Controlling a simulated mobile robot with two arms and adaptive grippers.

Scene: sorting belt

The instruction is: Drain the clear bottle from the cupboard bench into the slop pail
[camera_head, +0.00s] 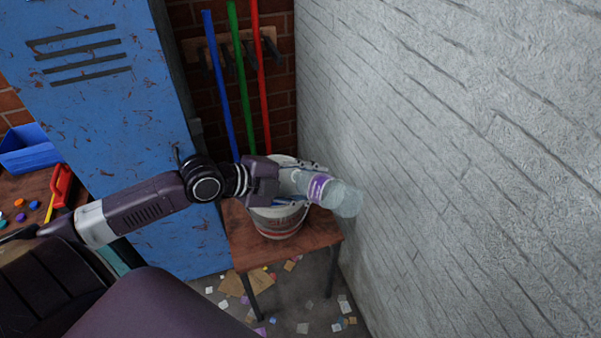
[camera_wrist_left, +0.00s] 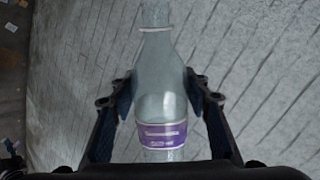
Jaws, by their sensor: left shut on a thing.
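The clear bottle (camera_head: 345,199) has a purple label and is held in my left gripper (camera_head: 312,184). The left wrist view shows the bottle (camera_wrist_left: 160,75) between both fingers, its neck at the top of the picture and its label low. In the head view it lies tilted well over, its wide end out to the right. The slop pail (camera_head: 278,222), pale with reddish bands, stands below the gripper, which hides part of its mouth. I cannot tell whether liquid is in the bottle or flowing out. My right gripper is not in view.
The pail stands on a small wooden stool (camera_head: 243,240). A grey wall (camera_head: 450,150) is close on the right; a blue locker (camera_head: 100,90) is on the left. Colored poles (camera_head: 240,80) hang behind. Scraps litter the floor. A blue bin (camera_head: 28,150) sits far left.

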